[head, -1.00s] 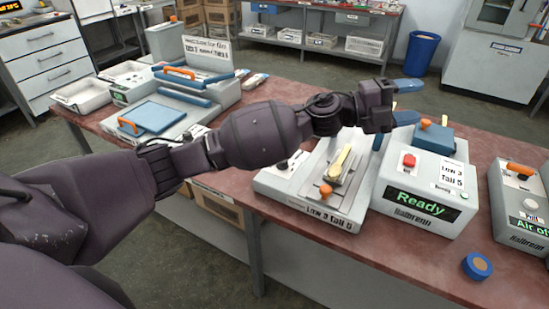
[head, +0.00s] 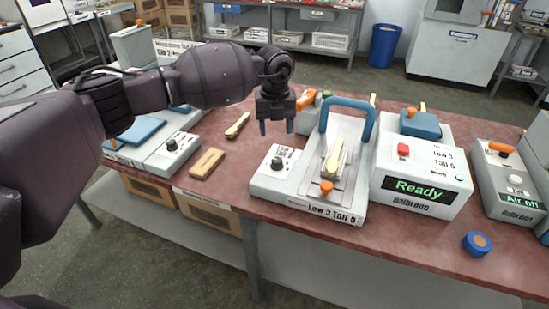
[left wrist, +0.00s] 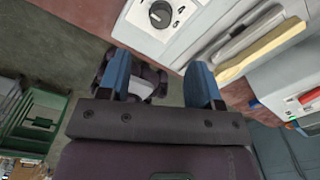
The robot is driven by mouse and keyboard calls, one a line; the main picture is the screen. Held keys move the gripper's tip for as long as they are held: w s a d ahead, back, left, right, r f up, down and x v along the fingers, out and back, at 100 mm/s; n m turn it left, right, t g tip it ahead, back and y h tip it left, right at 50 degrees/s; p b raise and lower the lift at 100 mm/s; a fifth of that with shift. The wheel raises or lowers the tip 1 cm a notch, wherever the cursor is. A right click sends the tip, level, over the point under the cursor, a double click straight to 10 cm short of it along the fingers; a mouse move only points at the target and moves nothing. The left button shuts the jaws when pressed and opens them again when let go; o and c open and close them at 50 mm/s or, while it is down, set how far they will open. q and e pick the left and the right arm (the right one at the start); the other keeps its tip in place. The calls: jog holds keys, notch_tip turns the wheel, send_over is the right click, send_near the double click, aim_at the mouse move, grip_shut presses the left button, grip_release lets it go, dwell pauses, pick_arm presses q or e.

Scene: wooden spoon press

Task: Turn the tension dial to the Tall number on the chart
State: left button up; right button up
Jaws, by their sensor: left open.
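The tension dial (head: 277,163) is a black knob on a white plate at the left of the press (head: 270,185), with numbers around it. It also shows at the top of the left wrist view (left wrist: 160,14), with a 4 and a 5 beside it. The chart label (head: 331,213) on the press front reads Low 3 and Tall, with a last digit too blurred to be sure of. My left gripper (head: 276,127) is open and empty, fingers pointing down, above and behind the dial and apart from it. Its blue fingers also show in the left wrist view (left wrist: 161,78). My right gripper is out of view.
The press has a raised blue handle (head: 347,102), a pale spoon (head: 336,158) and an orange knob (head: 327,188). A control box (head: 420,205) reading "Ready" stands to its right. A wooden block (head: 207,163) and a spoon (head: 237,125) lie to the left on the red table.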

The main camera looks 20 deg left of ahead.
aim_at(277, 160)
pick_arm(q)
notch_tip(277, 160, down, 11)
jog(key=shift+d+r+b, duration=0.1)
jog(key=shift+d+b, duration=0.05)
jog(key=shift+b, duration=0.7)
jog(key=shift+c, duration=0.2)
jog(key=c, duration=0.9)
